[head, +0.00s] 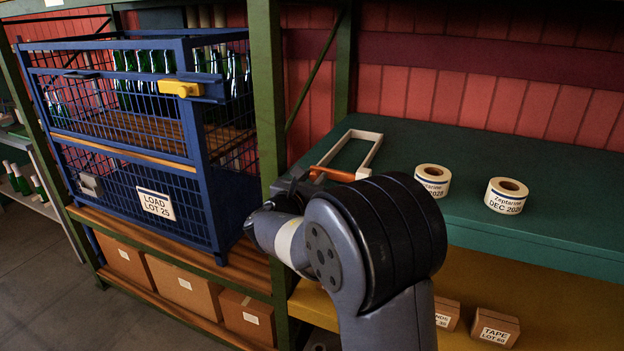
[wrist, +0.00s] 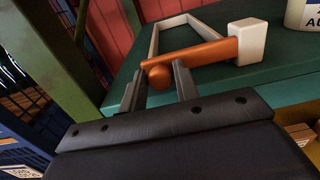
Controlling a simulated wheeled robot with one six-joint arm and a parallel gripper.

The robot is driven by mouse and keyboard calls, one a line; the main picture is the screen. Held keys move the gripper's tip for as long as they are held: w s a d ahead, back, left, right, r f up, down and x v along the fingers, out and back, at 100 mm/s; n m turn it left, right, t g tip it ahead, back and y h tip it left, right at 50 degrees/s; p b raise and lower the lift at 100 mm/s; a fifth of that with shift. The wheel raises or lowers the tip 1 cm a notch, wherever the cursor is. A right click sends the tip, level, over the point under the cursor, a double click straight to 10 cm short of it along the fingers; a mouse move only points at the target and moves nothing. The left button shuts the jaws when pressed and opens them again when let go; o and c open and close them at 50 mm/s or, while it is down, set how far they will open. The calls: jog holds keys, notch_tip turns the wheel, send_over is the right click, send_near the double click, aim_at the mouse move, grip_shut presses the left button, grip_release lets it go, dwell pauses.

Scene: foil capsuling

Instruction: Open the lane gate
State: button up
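The lane gate is an orange bar (head: 333,174) across the near end of a white lane frame (head: 372,137) on the green shelf. In the wrist view the orange bar (wrist: 205,51) runs from a white block (wrist: 248,41) at its right end to a round orange knob (wrist: 159,76) at its left end. My gripper (wrist: 158,73) is open, with one finger on each side of the knob in the picture. I cannot tell whether the fingers touch it. In the head view my gripper (head: 293,186) is partly hidden by my own arm.
Two label rolls (head: 432,180) (head: 506,195) stand on the green shelf (head: 470,225), right of the frame. A green post (head: 268,110) and a blue wire cage (head: 190,150) with bottles stand close on the left. Small boxes (head: 495,328) lie on the yellow shelf below.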

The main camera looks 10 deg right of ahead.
grip_shut()
dwell(0.3)
jog(key=shift+s+d+r+m+b, duration=0.1)
jog(key=shift+r+m+b, duration=0.7)
jog(key=shift+m+b, duration=0.3)
jog(key=s+d+r+m+b, duration=0.6)
jog(key=d+r+m+b, duration=0.2)
jog(key=m+b, duration=0.7)
jog(key=shift+s+d+r+m, duration=0.2)
jog(key=shift+d+r+m, duration=0.2)
